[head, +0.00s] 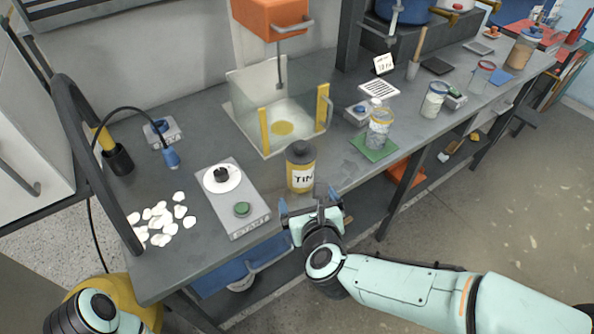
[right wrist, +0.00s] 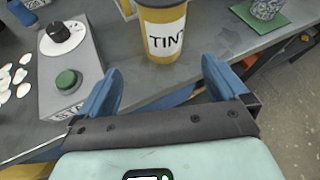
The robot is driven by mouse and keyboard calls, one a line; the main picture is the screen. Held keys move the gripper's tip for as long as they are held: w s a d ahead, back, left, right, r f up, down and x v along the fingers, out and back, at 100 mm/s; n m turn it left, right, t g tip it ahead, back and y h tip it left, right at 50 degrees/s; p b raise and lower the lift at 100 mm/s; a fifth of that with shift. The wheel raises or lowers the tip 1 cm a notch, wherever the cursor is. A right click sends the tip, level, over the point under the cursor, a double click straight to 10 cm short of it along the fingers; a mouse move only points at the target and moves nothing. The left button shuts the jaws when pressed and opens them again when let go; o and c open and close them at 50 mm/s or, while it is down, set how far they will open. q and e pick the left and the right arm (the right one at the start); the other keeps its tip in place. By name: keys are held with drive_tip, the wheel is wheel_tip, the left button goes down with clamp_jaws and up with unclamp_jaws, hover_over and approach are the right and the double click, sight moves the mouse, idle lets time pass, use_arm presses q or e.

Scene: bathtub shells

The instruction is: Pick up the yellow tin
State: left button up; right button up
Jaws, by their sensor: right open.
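The yellow tin (head: 301,172) stands upright on the grey workbench near its front edge. It has a dark lid and a white label with black letters. My right gripper (head: 312,198) is just in front of the tin, at the bench edge, open and empty. In the right wrist view the tin (right wrist: 161,35) is ahead of the two blue fingers (right wrist: 160,85), roughly centred between them and apart from them; its top is cut off. My left gripper is not in view; only part of my left arm shows at the bottom left.
A control box (head: 236,200) with a dial and green button stands left of the tin. White shells (head: 158,220) lie further left. A clear-walled tank (head: 262,125) is behind the tin. A jar (head: 378,132) on a green mat stands to the right. The bench front edge is close below.

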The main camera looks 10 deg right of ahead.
sight(302, 176)
drive_tip(key=shift+m, duration=0.9)
drive_tip(key=w, duration=0.4)
drive_tip(key=w+f, duration=0.1)
drive_tip(key=w, duration=0.1)
drive_tip(key=shift+w+d+b, duration=0.25)
drive_tip(key=shift+d+b, duration=0.1)
drive_tip(key=shift+b, duration=0.05)
drive_tip(key=shift+t, duration=0.3)
drive_tip(key=shift+d+r+x, duration=0.1)
drive_tip(key=shift+r+x, duration=0.05)
drive_tip(key=shift+x, duration=1.35)
drive_tip(key=shift+d+r+x, duration=0.1)
drive_tip(key=shift+r+x, duration=0.1)
drive_tip(key=shift+x, duration=1.25)
drive_tip(key=c, duration=1.7)
drive_tip(key=shift+w+r, duration=0.1)
drive_tip(key=shift+r, duration=0.1)
drive_tip(key=shift+c, duration=0.2)
drive_tip(key=shift+r, duration=0.15)
